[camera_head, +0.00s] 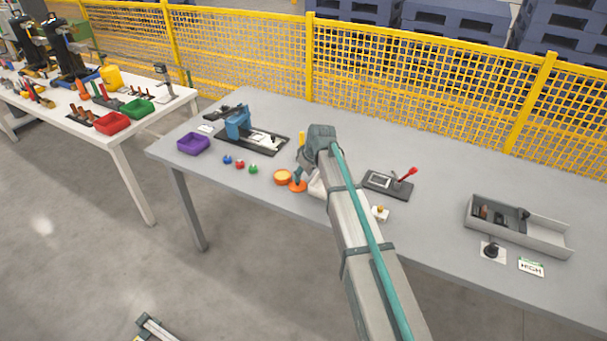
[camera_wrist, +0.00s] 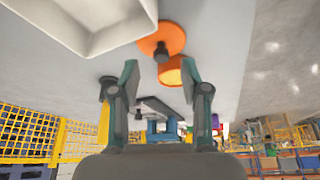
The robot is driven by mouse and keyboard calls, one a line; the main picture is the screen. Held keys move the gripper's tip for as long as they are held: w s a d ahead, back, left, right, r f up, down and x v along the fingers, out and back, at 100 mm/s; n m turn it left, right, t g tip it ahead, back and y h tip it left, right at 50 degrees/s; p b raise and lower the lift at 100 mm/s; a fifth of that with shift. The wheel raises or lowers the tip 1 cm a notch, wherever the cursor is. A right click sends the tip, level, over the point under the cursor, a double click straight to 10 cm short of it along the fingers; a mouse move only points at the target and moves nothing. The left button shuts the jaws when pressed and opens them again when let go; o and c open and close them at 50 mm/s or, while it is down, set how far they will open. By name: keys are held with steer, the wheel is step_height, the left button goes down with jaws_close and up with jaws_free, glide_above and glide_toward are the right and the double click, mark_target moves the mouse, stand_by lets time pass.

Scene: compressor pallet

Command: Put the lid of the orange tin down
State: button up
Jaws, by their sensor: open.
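The orange tin (camera_head: 283,177) stands on the grey table, left of my arm in the head view. Its orange lid (camera_head: 298,187) lies beside it, apparently flat on the table. In the wrist view the lid (camera_wrist: 162,36) has a dark knob (camera_wrist: 161,52), and the tin (camera_wrist: 171,75) shows close by. My gripper (camera_wrist: 159,64) is open, its two fingers spread on either side of the knob's line with nothing held. In the head view my gripper (camera_head: 300,172) is just above the lid and partly hidden by my arm.
A pale tray (camera_wrist: 85,25) is close to my gripper. Blue, red and green knobs (camera_head: 240,164) lie left of the tin, with a purple bin (camera_head: 193,143) beyond. A black plate with a red lever (camera_head: 388,184) and a grey tray (camera_head: 540,232) are on the right.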

steer(key=shift+r+p, duration=0.3)
steer(key=shift+r, duration=0.3)
steer(key=b+v, duration=0.2)
steer(key=v, duration=1)
